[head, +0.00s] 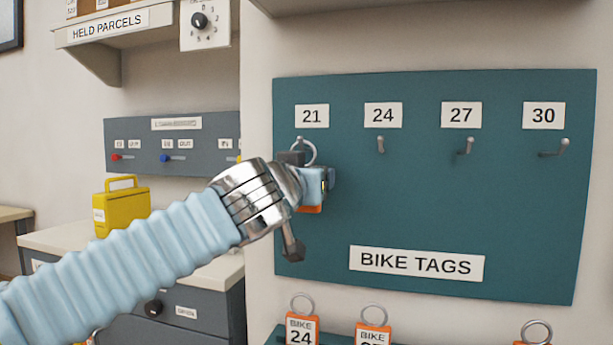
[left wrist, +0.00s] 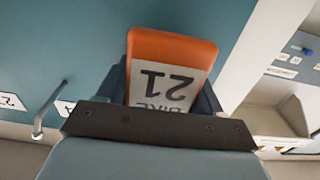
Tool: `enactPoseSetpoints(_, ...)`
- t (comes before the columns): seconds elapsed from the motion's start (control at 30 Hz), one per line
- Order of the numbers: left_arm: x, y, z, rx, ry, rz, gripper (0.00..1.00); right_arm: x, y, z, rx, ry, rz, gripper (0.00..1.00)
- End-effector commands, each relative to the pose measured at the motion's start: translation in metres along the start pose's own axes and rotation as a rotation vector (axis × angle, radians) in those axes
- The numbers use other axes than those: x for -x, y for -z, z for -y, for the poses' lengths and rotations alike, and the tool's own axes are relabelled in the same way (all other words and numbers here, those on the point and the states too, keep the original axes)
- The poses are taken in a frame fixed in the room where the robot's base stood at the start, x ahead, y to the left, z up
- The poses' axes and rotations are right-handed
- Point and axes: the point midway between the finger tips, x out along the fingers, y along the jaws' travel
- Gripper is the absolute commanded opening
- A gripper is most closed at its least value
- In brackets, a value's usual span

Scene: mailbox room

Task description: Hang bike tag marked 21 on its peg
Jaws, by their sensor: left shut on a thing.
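My left gripper (head: 318,186) is shut on the orange bike tag (head: 309,209), right in front of the teal board (head: 430,200) below the 21 label (head: 312,116). In the left wrist view the tag (left wrist: 172,85) reads BIKE 21, upside down, between the jaws. The tag's metal ring stands above the gripper at the peg (head: 299,140) under the 21 label. The ring overlaps this peg in the head view; I cannot tell whether it is around it. My right gripper is not in view.
Bare pegs stand under labels 24 (head: 380,144), 27 (head: 466,146) and 30 (head: 555,149). Other orange tags, including BIKE 24 (head: 301,328), stand below the board. A yellow box (head: 121,210) sits on the counter at left, under a grey panel (head: 180,140).

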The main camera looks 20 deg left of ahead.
Motion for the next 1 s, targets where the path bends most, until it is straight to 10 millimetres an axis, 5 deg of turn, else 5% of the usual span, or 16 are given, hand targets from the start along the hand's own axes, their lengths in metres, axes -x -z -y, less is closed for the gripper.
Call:
enactPoseSetpoints(0.2,-0.003,-0.005,0.0,0.0,0.002,0.01,0.36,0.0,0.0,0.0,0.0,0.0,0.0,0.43)
enactPoseSetpoints(0.23,-0.003,-0.005,0.0,0.0,0.002,0.01,0.7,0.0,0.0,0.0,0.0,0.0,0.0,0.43)
enactPoseSetpoints(0.4,-0.003,-0.005,0.001,-0.001,0.005,0.011,0.95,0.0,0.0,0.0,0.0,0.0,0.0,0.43)
enactPoseSetpoints(0.8,-0.001,-0.004,0.005,-0.001,0.012,0.009,0.95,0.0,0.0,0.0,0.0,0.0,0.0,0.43)
enactPoseSetpoints(1.0,0.032,-0.002,0.001,0.0,0.004,0.003,0.95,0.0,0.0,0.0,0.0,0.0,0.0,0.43)
